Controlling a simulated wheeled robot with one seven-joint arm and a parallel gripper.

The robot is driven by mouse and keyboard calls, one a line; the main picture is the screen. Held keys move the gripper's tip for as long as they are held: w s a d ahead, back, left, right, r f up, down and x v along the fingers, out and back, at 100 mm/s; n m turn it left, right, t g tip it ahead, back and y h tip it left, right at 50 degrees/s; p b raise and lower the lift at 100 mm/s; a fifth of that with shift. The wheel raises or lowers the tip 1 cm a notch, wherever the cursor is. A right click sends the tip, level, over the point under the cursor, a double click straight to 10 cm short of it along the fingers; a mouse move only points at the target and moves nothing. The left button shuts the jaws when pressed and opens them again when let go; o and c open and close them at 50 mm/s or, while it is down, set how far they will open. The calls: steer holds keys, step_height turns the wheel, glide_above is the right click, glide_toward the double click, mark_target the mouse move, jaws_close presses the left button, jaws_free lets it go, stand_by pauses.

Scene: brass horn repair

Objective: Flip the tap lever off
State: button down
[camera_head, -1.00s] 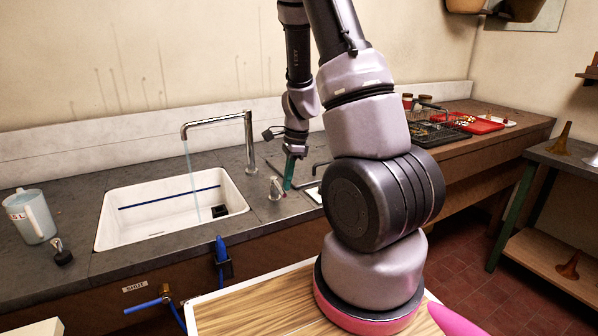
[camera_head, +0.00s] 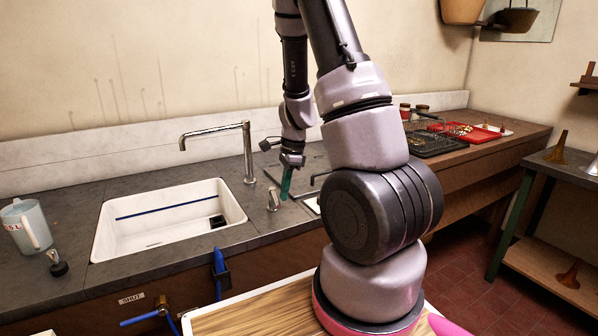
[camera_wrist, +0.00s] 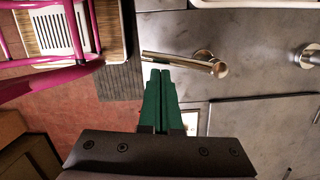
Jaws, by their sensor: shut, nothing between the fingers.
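The chrome tap (camera_head: 248,155) stands behind the white sink, its spout reaching left over the basin. No water runs from it. Its short metal lever (camera_head: 272,200) rises from the counter right of the sink. In the wrist view the lever (camera_wrist: 180,62) is a metal bar lying across the top centre, beside a round metal base. My gripper (camera_head: 285,196) has green fingers pointing down, just right of the lever. In the wrist view the fingers (camera_wrist: 161,73) are shut and empty, with their tips close to the lever; I cannot tell whether they touch.
A measuring jug (camera_head: 24,226) and a dark stopper (camera_head: 59,266) stand at the left.

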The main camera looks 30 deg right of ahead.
steer(key=s+d+r, duration=0.1)
steer(key=d+r, duration=0.4)
steer(key=r, duration=0.6)
steer(key=shift+r, duration=0.25)
steer(key=s+a+r+n+t, duration=0.3)
steer(key=s+a+r+n, duration=0.2)
steer(key=r, duration=0.5)
steer(key=s+a+r+n+t, duration=0.4)
steer(key=s+a+r+n, duration=0.2)
steer(key=s+r+n, duration=0.4)
steer(key=shift+s+a+r, duration=0.2)
steer(key=shift+s+a, duration=0.1)
steer(key=shift+s, duration=0.1)
